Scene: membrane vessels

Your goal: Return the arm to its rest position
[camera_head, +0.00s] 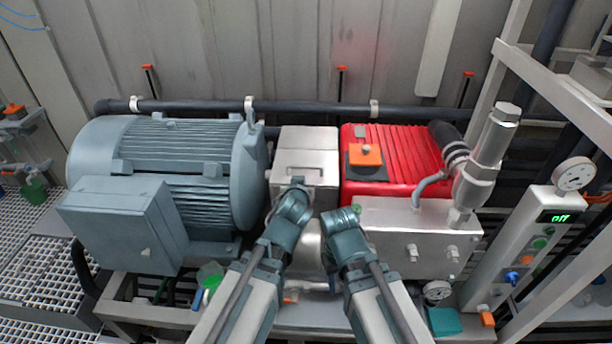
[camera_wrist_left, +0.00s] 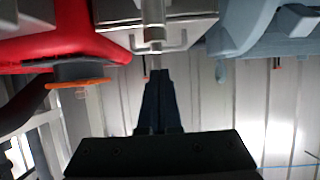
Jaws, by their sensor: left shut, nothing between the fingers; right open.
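My left arm comes in from the lower left in the head view, and its wrist end (camera_head: 297,183) is in front of the silver box. In the left wrist view my left gripper (camera_wrist_left: 158,74) is shut with nothing between its fingers. The fingers point towards the silver box (camera_wrist_left: 182,12), which appears upside down there; they look apart from it. My right gripper (camera_head: 335,219) is open and empty at the end of the right arm, in front of the red pump's lower left corner. Its fingers are small and partly hidden by the wrist.
A blue-grey motor (camera_head: 160,165) stands at left, and a red ribbed pump (camera_head: 405,152) with an orange cap (camera_head: 366,154) at right. A silver block (camera_head: 405,235), a slanted metal cylinder (camera_head: 488,155) and a control post (camera_head: 540,240) reading "off" stand further right. A dark pipe (camera_head: 310,107) runs behind.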

